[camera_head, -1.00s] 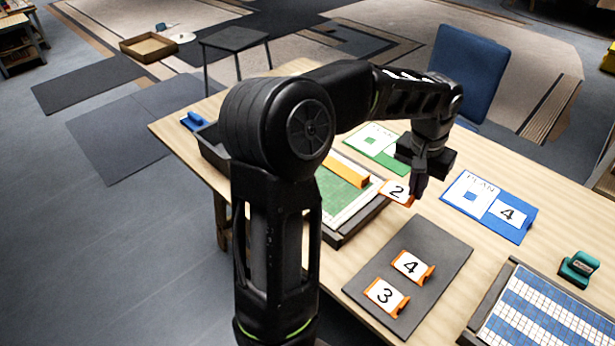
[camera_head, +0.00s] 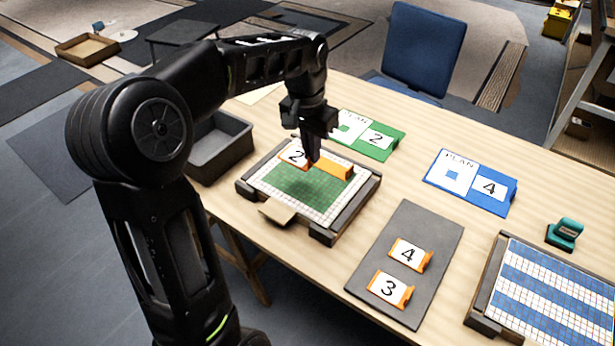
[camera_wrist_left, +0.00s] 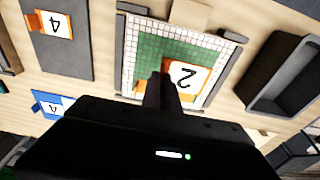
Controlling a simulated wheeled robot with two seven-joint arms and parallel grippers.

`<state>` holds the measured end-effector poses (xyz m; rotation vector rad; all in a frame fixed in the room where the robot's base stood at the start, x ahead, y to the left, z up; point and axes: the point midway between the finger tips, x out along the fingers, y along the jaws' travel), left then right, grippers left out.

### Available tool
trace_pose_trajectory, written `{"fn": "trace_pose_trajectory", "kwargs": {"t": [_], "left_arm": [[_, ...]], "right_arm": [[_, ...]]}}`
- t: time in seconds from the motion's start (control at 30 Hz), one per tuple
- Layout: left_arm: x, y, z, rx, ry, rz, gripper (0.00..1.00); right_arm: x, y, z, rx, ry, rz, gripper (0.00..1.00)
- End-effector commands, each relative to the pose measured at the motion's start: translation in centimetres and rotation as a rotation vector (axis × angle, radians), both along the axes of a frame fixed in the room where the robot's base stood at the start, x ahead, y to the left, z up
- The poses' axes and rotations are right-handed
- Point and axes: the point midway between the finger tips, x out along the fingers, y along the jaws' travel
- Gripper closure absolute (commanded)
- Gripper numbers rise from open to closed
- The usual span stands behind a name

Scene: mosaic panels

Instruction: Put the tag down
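My left gripper (camera_head: 314,150) is shut on an orange tag with a white face marked 2 (camera_head: 293,155). The tag also shows in the left wrist view (camera_wrist_left: 187,75), beside the fingers (camera_wrist_left: 160,95). Gripper and tag are over the far part of a mosaic panel (camera_head: 300,188) with green and white squares in a dark frame. I cannot tell whether the tag touches the panel. An orange bar (camera_head: 335,171) lies on the panel, right of the tag. Two more orange tags, marked 4 (camera_head: 409,254) and 3 (camera_head: 389,289), rest on a grey mat (camera_head: 440,225). My right gripper is not in view.
A green plan card (camera_head: 390,146) marked 2 and a blue plan card (camera_head: 490,205) marked 4 lie behind. A grey bin (camera_head: 232,130) is left of the panel. A teal stamp (camera_head: 564,233) and a blue-and-white panel (camera_head: 555,290) are at right. Bare wood separates panel and mat.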

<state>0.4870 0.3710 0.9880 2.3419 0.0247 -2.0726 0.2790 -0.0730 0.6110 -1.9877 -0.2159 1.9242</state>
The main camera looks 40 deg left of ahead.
Motion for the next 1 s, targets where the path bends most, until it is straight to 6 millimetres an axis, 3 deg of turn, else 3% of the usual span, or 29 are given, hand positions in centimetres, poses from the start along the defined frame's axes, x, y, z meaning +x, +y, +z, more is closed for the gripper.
{"fn": "trace_pose_trajectory", "kwargs": {"t": [0.3,0.73,1.0], "left_arm": [[-0.1,0.0,-5.1,-0.002,0.004,0.0,1.0],[0.0,0.0,-6.2,0.0,0.002,0.001,1.0],[-0.1,0.0,-9.5,-0.001,0.003,0.0,1.0]], "right_arm": [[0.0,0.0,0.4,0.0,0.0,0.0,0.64],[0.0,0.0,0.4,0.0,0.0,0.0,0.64],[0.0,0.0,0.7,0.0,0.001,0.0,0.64]]}}
